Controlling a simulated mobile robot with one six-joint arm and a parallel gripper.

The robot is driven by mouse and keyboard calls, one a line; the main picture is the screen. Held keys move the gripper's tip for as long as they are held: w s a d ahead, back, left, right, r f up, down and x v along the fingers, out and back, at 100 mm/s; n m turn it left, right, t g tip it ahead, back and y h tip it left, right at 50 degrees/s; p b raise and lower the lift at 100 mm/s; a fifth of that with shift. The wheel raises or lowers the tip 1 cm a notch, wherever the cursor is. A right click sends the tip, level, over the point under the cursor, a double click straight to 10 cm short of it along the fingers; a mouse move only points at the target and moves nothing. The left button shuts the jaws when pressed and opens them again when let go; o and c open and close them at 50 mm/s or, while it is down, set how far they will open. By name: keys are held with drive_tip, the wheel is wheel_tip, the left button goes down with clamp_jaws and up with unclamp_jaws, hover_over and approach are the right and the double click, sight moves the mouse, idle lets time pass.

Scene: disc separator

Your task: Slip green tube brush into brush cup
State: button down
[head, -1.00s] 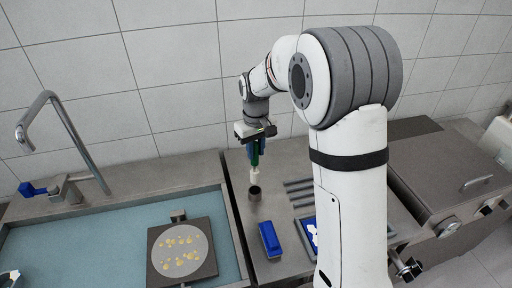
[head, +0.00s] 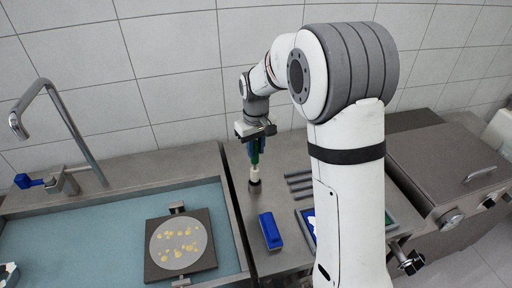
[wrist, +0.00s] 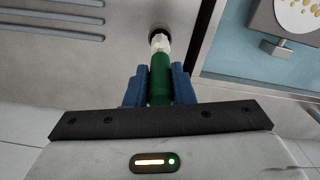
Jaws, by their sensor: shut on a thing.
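The green tube brush (wrist: 160,80) is in my gripper (wrist: 160,88), between its blue fingers, in the wrist view. Its white bristle end (wrist: 159,42) points away from the gripper, toward the dark brush cup (wrist: 160,31). In the head view my gripper (head: 256,148) holds the brush (head: 255,158) upright above the metal counter. The white end (head: 254,173) is at the mouth of the brush cup (head: 254,185), overlapping it. How deep the tip sits inside is hidden.
A blue block-like brush (head: 270,231) lies on the counter in front of the cup. Slots (head: 299,184) and a tray (head: 308,222) are to the right. The sink (head: 110,225), with a plate holding a spotted disc (head: 180,243), is left.

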sight(256, 164)
drive_tip(key=shift+f+b, duration=0.5)
drive_tip(key=shift+f, duration=0.25)
drive_tip(key=shift+f+b, duration=0.8)
drive_tip(key=shift+f, duration=0.4)
drive_tip(key=shift+f+b, duration=0.5)
drive_tip(key=shift+f, duration=0.15)
drive_tip(key=c, duration=1.2)
unclamp_jaws()
drive_tip(key=shift+o, duration=0.2)
